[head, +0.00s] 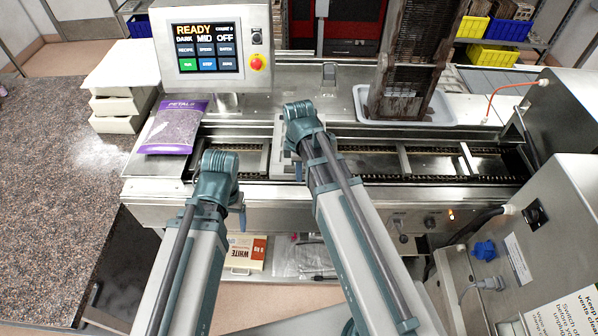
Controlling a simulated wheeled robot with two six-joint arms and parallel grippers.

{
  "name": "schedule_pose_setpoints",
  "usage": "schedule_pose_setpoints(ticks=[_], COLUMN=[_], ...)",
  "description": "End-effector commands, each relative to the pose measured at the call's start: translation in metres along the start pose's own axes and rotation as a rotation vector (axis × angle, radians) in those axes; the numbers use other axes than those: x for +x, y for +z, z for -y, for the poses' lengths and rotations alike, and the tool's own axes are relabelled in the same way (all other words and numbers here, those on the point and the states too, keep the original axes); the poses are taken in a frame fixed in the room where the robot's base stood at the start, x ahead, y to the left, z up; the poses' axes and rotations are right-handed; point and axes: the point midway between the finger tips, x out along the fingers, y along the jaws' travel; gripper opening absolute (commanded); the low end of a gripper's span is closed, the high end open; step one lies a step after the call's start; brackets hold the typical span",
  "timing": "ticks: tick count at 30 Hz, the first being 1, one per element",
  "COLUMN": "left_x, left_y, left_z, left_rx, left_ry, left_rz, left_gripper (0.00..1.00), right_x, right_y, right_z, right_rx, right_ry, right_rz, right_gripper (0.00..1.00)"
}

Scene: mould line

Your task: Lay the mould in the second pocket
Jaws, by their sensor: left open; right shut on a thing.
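The mould (281,167) is a pale grey piece, mostly hidden under my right wrist. My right gripper (296,160) is shut on it over the chain conveyor (350,163). Crossbars divide the conveyor into pockets; one crossbar (404,160) stands right of the mould. I cannot tell whether the mould touches the conveyor or which pocket it is over. My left gripper (219,188) is open at the conveyor's front edge, left of the mould, with its fingers largely hidden by its wrist.
A purple petals bag (173,128) lies at the conveyor's left end. A control panel reading READY (210,50) stands behind it. A tall brown stack (408,60) stands in a white tray (437,108) at the back. Steel machine housings (540,220) close off the right.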

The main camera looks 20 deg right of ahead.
Motion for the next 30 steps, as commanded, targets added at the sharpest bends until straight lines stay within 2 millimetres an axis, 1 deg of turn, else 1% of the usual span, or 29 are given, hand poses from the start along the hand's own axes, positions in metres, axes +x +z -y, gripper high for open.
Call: schedule_pose_setpoints(ticks=[1, 24, 30], left_x=[0.005, 0.062, 0.072], left_y=[0.0, -0.004, -0.004], left_z=[0.0, -0.006, -0.006], left_rx=[0.0, 0.004, 0.007], left_ry=[0.0, -0.001, -0.002], left_rz=[0.0, -0.001, -0.001], left_gripper=[0.73, 0.73, 0.73], right_x=[0.005, 0.062, 0.072], right_y=[0.0, 0.001, 0.001], right_z=[0.0, 0.001, 0.001], right_rx=[0.0, 0.0, 0.0], right_ry=[0.001, 0.001, 0.001], right_rz=[0.0, 0.0, 0.0], right_gripper=[0.0, 0.0, 0.0])
